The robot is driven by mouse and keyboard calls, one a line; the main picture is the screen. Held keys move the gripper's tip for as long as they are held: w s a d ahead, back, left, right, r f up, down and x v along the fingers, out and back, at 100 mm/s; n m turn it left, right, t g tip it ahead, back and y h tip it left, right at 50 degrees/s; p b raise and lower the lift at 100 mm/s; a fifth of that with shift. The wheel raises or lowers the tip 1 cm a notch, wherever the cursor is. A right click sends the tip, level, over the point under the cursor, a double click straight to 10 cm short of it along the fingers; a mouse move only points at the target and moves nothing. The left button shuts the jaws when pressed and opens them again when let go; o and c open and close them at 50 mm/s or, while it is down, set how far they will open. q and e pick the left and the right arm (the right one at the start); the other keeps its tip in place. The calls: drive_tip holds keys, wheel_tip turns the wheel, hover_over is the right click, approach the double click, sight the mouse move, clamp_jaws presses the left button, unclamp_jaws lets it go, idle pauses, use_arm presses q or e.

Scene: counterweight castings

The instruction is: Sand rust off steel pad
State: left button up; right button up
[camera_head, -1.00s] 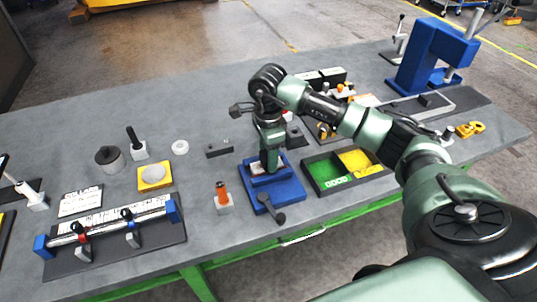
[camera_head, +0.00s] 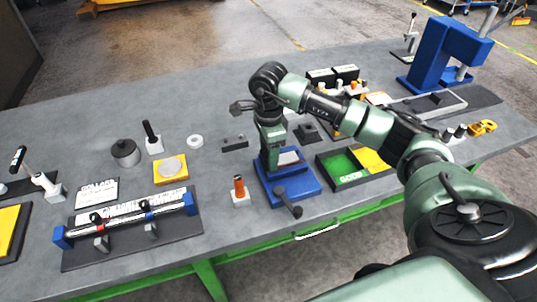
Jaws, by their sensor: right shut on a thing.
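My right gripper (camera_head: 270,158) points down at the blue vise (camera_head: 291,188) near the front of the bench. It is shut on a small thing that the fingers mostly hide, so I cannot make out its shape. A light grey steel pad (camera_head: 290,157) shows in the vise just right of the fingers. Its left part is hidden behind the gripper, and I cannot tell any rust on it. Whether the held thing touches the pad is also unclear. My left gripper is not in view.
A rack with a long bar (camera_head: 135,220) lies front left. A blue press (camera_head: 440,55) stands at the back right.

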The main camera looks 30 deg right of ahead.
drive_tip(key=r, duration=0.1)
drive_tip(key=a+r+p, duration=0.1)
drive_tip(key=shift+w+r, duration=0.25)
drive_tip(key=shift+r, duration=0.1)
drive_tip(key=shift+s+d+r+p, duration=0.15)
drive_tip(key=shift+d+r+p, duration=0.15)
drive_tip(key=shift+r, duration=0.2)
drive_tip(key=shift+s+d+r+p, duration=0.1)
drive_tip(key=shift+d+r+p, duration=0.05)
drive_tip(key=shift+r+p, duration=0.3)
drive_tip(key=shift+r, duration=0.4)
drive_tip(key=shift+w+a+r+p, duration=0.1)
drive_tip(key=shift+a+r+p, duration=0.05)
drive_tip(key=shift+r+p, duration=0.5)
drive_tip(key=shift+r, duration=0.7)
